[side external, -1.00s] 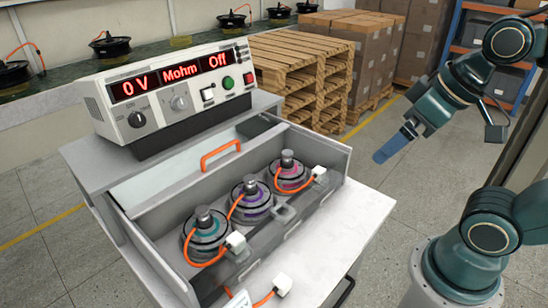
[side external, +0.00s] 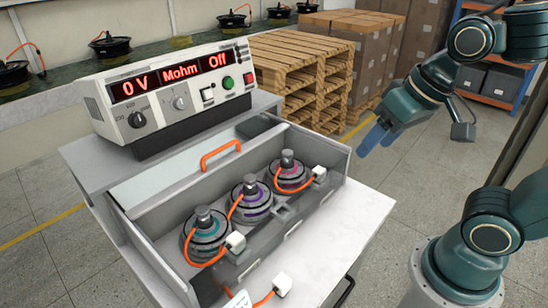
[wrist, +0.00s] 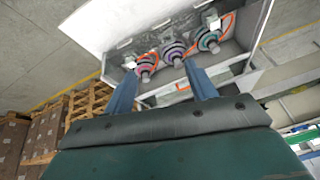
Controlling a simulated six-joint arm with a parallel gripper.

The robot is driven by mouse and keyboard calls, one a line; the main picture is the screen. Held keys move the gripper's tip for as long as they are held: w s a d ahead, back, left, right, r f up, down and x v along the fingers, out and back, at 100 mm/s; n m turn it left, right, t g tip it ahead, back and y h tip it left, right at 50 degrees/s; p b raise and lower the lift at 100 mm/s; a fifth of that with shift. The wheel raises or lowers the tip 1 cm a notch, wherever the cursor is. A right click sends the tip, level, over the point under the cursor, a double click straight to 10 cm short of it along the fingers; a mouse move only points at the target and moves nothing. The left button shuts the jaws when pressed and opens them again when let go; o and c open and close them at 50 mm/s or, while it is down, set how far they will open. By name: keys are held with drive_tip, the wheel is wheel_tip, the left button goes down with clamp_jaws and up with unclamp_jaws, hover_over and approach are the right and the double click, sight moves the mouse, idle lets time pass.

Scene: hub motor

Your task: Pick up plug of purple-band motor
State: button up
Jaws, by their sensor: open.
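The purple-band motor (side external: 251,200) stands in the middle of three motors in the grey tray. It also shows in the wrist view (wrist: 173,53). Its orange cable (side external: 233,208) loops down on its left; I cannot clearly tell where it ends. A white plug (side external: 235,241) sits at the tray's front wall near the teal-band motor (side external: 206,233). Another white plug (side external: 319,172) is at the right end near the pink-band motor (side external: 289,175). My gripper (side external: 371,146) is open and empty, in the air right of the tray. Its two blue fingers show in the wrist view (wrist: 161,86).
The tester (side external: 170,92) stands behind the tray, reading 0 V, Mohm, Off. A loose white plug (side external: 283,284) lies on the front ledge. Pallets (side external: 300,75) stand behind. The air between gripper and tray is clear.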

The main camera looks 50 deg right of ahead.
drive_tip(key=w+a+f+m+g, duration=0.3)
drive_tip(key=w+a+f+m, duration=0.4)
drive_tip(key=a+f+m, duration=0.1)
drive_tip(key=m+g, duration=0.2)
drive_tip(key=m, duration=0.6)
hover_over(282, 280)
wheel_tip(282, 280, down, 12)
drive_tip(key=shift+w, duration=0.1)
drive_tip(key=shift+f, duration=0.1)
drive_tip(key=shift+f, duration=4.2)
drive_tip(key=shift+f, duration=0.1)
drive_tip(key=shift+f, duration=2.5)
drive_tip(key=shift+c, duration=0.5)
clamp_jaws()
